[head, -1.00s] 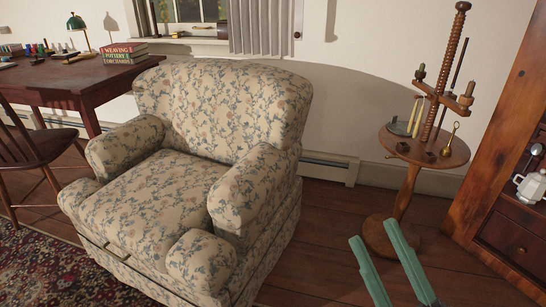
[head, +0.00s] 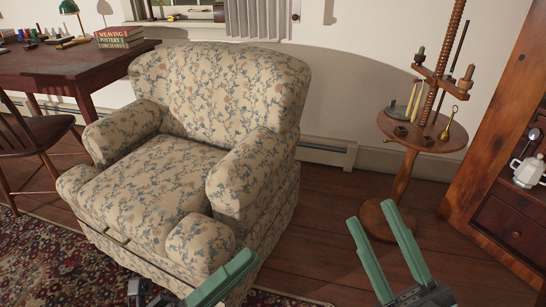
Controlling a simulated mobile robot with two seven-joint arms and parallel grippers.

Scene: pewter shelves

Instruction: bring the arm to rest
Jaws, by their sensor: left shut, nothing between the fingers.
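My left gripper (head: 246,262) has green fingers and comes in at the bottom centre, in front of the armchair's near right arm. Its fingers lie together with nothing between them. My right gripper (head: 372,214) is at the lower right, its two green fingers pointing up and spread apart. Most of both arms is out of view.
A floral armchair (head: 165,185) fills the middle left. A small round wooden stand (head: 440,135) with candle holders is at the right, beside a wooden cabinet (head: 500,150). A desk (head: 75,75) with books and a chair (head: 35,140) stand at left. Clear floor lies at lower right.

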